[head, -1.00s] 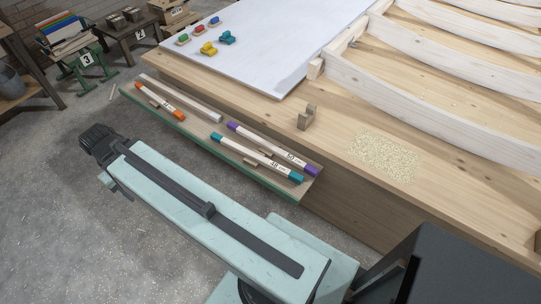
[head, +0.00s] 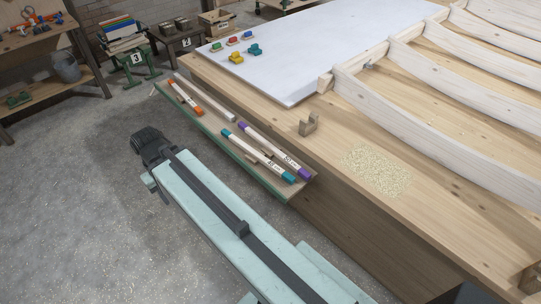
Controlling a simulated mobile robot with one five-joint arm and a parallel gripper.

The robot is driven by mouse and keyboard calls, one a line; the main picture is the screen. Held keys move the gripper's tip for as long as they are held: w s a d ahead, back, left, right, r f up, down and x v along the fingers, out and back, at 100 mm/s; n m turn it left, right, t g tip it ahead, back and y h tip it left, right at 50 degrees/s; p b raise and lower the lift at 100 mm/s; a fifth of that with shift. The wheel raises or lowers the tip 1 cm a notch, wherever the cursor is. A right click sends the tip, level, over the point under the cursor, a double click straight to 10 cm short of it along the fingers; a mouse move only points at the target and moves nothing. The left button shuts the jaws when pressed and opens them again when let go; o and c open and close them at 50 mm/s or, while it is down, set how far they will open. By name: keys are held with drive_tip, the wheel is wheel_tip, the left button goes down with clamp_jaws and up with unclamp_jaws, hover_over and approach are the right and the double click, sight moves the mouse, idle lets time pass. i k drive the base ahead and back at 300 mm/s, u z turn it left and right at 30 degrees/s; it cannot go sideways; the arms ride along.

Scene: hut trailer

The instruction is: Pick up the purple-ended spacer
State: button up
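The purple-ended spacer (head: 274,150) is a pale wooden bar with purple tips and a printed label. It lies on a narrow green-edged shelf (head: 209,132) along the side of the workbench. A teal-ended spacer (head: 252,154) lies close beside it on the left, roughly parallel. Farther up the shelf lies an orange-ended spacer (head: 187,98). My gripper (head: 150,146) appears as the dark end of my pale-green arm, left of the shelf and apart from the spacers. Its fingers cannot be made out.
The workbench (head: 290,127) carries a small wooden block (head: 308,124), a sawdust patch (head: 377,170), a white board (head: 300,55) with small colored pieces, and curved wooden ribs (head: 420,125). A plain bar (head: 207,101) also lies on the shelf. Open concrete floor (head: 70,200) lies left.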

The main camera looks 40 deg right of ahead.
sight(270, 150)
drive_tip(key=z, duration=0.15)
drive_tip(key=i, duration=0.95)
drive_tip(key=u, duration=0.1)
